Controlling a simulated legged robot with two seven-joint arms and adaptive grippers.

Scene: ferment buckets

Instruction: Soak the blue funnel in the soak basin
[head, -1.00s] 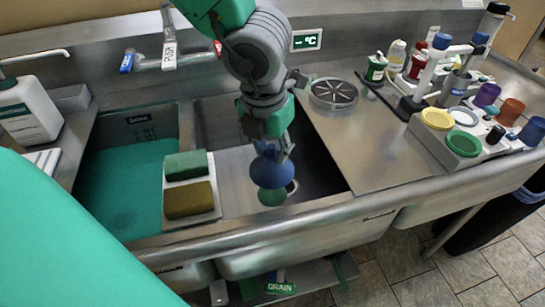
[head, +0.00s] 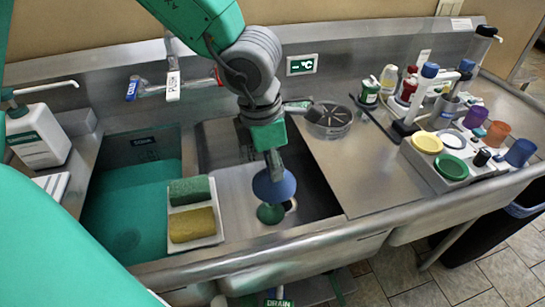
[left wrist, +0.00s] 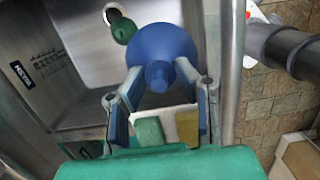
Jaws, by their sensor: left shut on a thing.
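My left gripper (head: 273,165) is shut on the narrow stem of the blue funnel (head: 274,187), in the middle basin area. The funnel's wide cone points away from the gripper, and it also shows between the fingers in the left wrist view (left wrist: 160,55). The soak basin (head: 128,205) is on the left of the sink and holds teal liquid. A green rounded object (head: 269,214) is below the funnel in the head view; it sits near a drain hole in the left wrist view (left wrist: 121,28). My right gripper is not in view.
A white tray with a green sponge (head: 189,191) and a yellow sponge (head: 192,225) lies between soak basin and middle basin. A tap (head: 173,85) stands behind. The right counter holds a round drain-like dish (head: 329,118), bottles and a rack (head: 436,162) with coloured cups.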

